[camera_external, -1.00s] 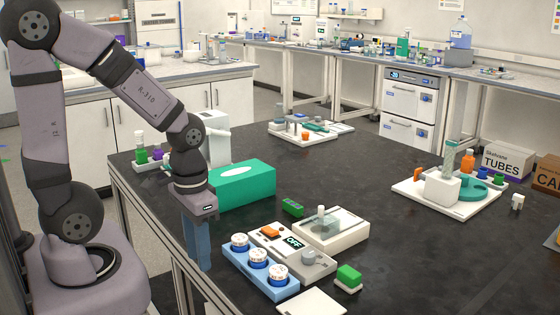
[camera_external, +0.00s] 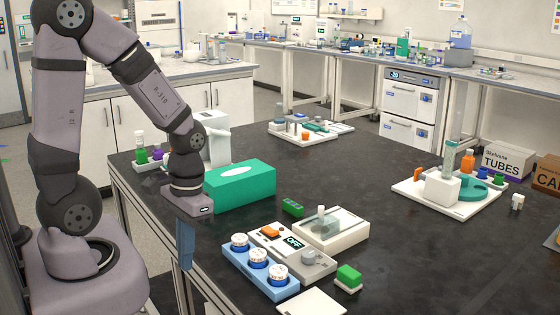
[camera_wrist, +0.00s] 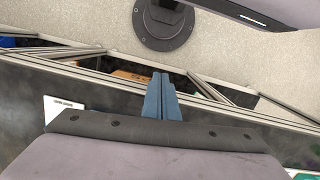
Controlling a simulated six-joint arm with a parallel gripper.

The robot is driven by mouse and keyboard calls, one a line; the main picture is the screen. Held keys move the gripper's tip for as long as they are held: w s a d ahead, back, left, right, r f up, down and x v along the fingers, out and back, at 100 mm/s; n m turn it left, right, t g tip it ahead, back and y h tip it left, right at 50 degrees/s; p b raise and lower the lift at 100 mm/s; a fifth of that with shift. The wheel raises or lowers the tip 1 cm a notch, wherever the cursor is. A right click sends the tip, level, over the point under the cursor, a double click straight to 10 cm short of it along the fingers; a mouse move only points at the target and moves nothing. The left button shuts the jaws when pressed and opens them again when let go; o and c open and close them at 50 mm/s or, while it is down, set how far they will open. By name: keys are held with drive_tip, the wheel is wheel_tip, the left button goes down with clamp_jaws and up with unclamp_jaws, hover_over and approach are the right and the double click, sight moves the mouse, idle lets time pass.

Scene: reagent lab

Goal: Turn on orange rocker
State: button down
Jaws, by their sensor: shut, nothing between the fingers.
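The orange rocker (camera_external: 270,231) sits on a pale grey device (camera_external: 315,262) near the front of the black bench. The device's small screen (camera_external: 293,243) reads OFF. My gripper (camera_external: 186,266) points down at the bench's left edge, to the left of the device and well apart from the rocker. Its blue fingers are together and hold nothing; they also show in the wrist view (camera_wrist: 160,90). The rocker cannot be made out in the wrist view.
A blue rack (camera_external: 238,270) with white-capped jars stands between my gripper and the device. A green tissue box (camera_external: 245,187) stands behind. A clear-lidded box (camera_external: 345,228) and a green block (camera_external: 349,275) flank the device.

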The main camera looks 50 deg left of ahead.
drive_tip(key=shift+m+t+h, duration=0.3)
drive_tip(key=shift+t, duration=0.4)
drive_tip(key=w+a, duration=0.2)
drive_tip(key=w, duration=0.4)
drive_tip(key=w+a+r+p, duration=0.1)
drive_tip(key=w+a, duration=0.2)
drive_tip(key=w, duration=0.3)
drive_tip(key=w+a+r, duration=0.1)
drive_tip(key=w+a, duration=0.1)
drive_tip(key=w, duration=0.5)
drive_tip(key=shift+a+r+p, duration=0.15)
drive_tip(key=shift+a+p, duration=0.2)
drive_tip(key=shift+a, duration=0.05)
drive_tip(key=w+r+m+h, duration=0.1)
drive_tip(key=w+r+m, duration=0.5)
drive_tip(key=m, duration=1.2)
drive_tip(key=shift+w+d+r+m, duration=0.2)
drive_tip(key=shift+d+r+m, duration=0.15)
drive_tip(key=shift+r, duration=1.2)
drive_tip(key=shift+f, duration=0.1)
